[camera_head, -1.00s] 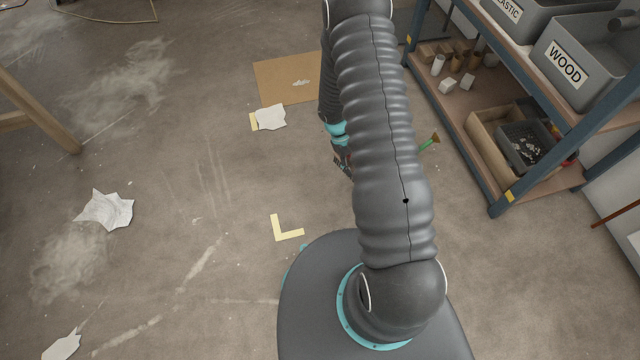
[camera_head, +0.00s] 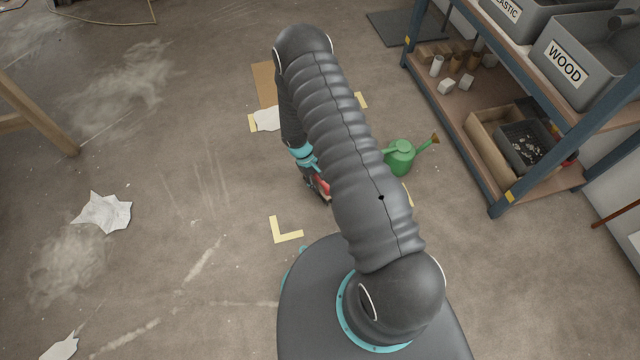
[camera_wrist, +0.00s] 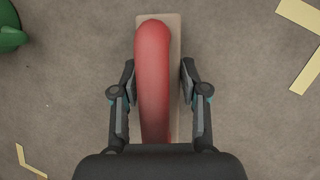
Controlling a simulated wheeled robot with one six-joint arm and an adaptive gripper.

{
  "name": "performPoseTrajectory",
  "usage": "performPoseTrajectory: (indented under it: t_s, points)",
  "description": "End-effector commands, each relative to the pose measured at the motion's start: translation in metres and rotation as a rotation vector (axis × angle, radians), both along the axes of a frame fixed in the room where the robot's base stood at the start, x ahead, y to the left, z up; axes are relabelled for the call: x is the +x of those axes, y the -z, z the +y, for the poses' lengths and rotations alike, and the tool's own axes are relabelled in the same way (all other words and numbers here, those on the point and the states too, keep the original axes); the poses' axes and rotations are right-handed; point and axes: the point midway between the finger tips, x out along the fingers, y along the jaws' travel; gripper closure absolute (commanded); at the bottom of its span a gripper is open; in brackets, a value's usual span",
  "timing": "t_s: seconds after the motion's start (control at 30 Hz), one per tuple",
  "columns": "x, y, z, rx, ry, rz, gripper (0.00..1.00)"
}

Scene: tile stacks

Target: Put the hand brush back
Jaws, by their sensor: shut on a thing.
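The hand brush (camera_wrist: 153,75) has a red rounded handle on a pale wooden block and lies lengthwise between my fingers in the wrist view. My gripper (camera_wrist: 160,82) is shut on it, one finger on each side. In the head view the brush's red part (camera_head: 322,187) shows just below my wrist, largely hidden by my arm. I cannot tell how high it is above the floor.
A green watering can (camera_head: 400,156) stands on the floor right of my arm. Yellow corner marks (camera_head: 284,231) lie on the floor. A shelf (camera_head: 460,110) at right holds a wood bin (camera_head: 585,55) and a dark tray (camera_head: 525,145). Crumpled paper (camera_head: 104,213) lies at left.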

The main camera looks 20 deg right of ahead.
Motion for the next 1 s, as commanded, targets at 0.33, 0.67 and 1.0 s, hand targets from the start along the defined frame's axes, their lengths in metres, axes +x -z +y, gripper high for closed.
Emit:
performPoseTrajectory:
  t_s: [0.33,0.67,1.0]
  points:
    - [0.0,0.007,0.0,0.0,0.0,0.0,1.0]
    - [0.0,0.008,0.0,0.0,0.0,0.0,0.31]
    - [0.005,-0.007,0.003,-0.001,0.001,-0.003,0.31]
